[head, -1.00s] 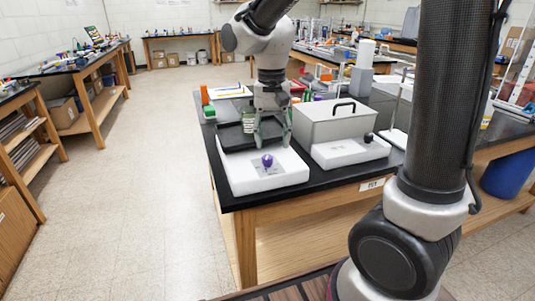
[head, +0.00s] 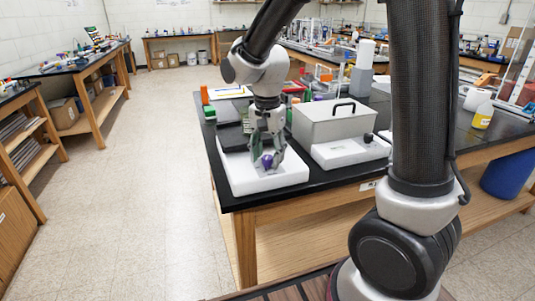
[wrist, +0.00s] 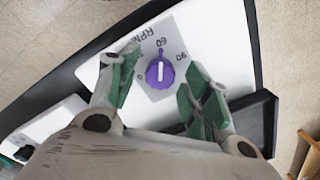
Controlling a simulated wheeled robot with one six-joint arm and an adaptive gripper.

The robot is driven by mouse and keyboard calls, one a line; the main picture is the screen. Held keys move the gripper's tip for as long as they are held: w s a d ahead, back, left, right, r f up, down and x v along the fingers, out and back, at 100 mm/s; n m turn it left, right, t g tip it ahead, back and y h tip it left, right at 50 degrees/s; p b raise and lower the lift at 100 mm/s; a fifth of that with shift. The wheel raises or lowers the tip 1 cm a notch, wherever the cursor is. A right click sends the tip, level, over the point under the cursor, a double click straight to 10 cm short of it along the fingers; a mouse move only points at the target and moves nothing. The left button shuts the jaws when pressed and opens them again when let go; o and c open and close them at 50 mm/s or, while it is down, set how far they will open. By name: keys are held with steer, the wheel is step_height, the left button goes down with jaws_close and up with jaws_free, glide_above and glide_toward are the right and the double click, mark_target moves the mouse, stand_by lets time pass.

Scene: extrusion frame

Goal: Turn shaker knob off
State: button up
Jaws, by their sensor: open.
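The shaker knob (wrist: 160,72) is purple with a white pointer line, on a grey dial plate marked RPM with numbers, 60 among them. In the wrist view the pointer line runs toward the 60 mark. In the head view the knob (head: 267,161) sits on the front of the white shaker base (head: 240,180). My gripper (head: 268,158) is right at the knob in the head view. In the wrist view my gripper (wrist: 158,80) is open, with one green-padded finger on each side of the knob and gaps between. The shaker's dark platform (head: 232,138) is partly hidden by my arm.
A grey lidded box (head: 325,124) with a black handle stands close on the right, its white base carrying a black knob (head: 368,138). The floor at left is clear.

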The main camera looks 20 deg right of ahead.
steer(key=c, duration=1)
steer(key=shift+c, duration=0.2)
steer(key=shift+n, duration=0.3)
steer(key=n, duration=0.9)
steer(key=shift+n, duration=0.4)
steer(key=n, duration=0.3)
steer(key=shift+n, duration=0.3)
steer(key=n, duration=0.3)
steer(key=shift+a+n, duration=0.1)
steer(key=shift+n, duration=0.2)
steer(key=n, duration=0.6)
steer(key=shift+n, duration=0.3)
